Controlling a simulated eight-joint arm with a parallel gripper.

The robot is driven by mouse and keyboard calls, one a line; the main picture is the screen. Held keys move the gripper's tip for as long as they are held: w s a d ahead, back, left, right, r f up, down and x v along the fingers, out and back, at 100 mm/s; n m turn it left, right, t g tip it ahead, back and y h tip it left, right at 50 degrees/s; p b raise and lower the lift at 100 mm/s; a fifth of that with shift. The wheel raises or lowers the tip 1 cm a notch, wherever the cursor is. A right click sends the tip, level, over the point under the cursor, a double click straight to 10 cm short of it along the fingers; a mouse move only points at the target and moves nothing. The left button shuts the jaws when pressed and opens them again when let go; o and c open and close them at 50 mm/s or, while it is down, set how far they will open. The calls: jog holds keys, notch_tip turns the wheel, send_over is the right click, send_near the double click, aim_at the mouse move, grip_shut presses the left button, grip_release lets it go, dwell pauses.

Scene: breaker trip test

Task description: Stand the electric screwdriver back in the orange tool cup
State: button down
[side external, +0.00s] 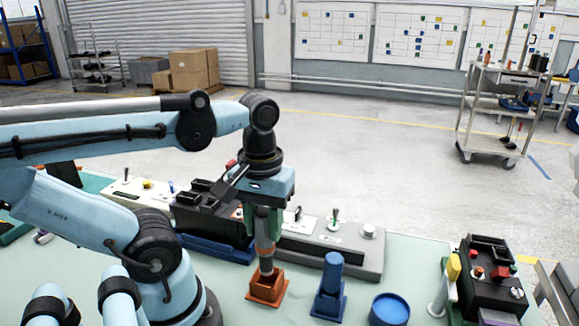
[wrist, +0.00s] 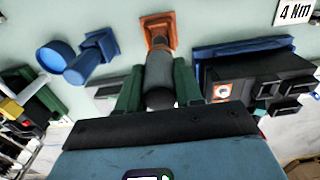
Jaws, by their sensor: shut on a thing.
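The electric screwdriver (side external: 265,238) is grey with an orange band and hangs upright below my gripper (side external: 263,222). The green fingers are shut around its upper body. In the wrist view, the screwdriver (wrist: 159,72) lies between the two fingers of my gripper (wrist: 158,86). The orange tool cup (side external: 267,288) stands on the pale green bench directly under it, and it also shows in the wrist view (wrist: 157,22). The screwdriver's lower end meets the cup's mouth; how deep it sits inside is hidden.
A blue cup with a blue cylinder (side external: 331,285) stands just right of the orange cup. A round blue dish (side external: 389,309) is further right. A grey fixture (side external: 330,245) and a dark device on a blue base (side external: 212,220) stand behind. A black control box (side external: 489,275) is at right.

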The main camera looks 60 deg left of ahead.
aim_at(265, 245)
jog(key=shift+f, duration=2.75)
jog(key=c, duration=0.7)
grip_release()
jog(key=shift+o, duration=0.2)
jog(key=shift+r, duration=0.15)
notch_tip(265, 245, up, 12)
jog(key=shift+f, duration=0.1)
jog(key=w+d+f+m+t, duration=0.1)
jog(key=w+f+m+t, duration=0.6)
jog(key=w+m, duration=0.2)
jog(key=shift+w+d, duration=0.4)
jog(key=shift+w, duration=0.55)
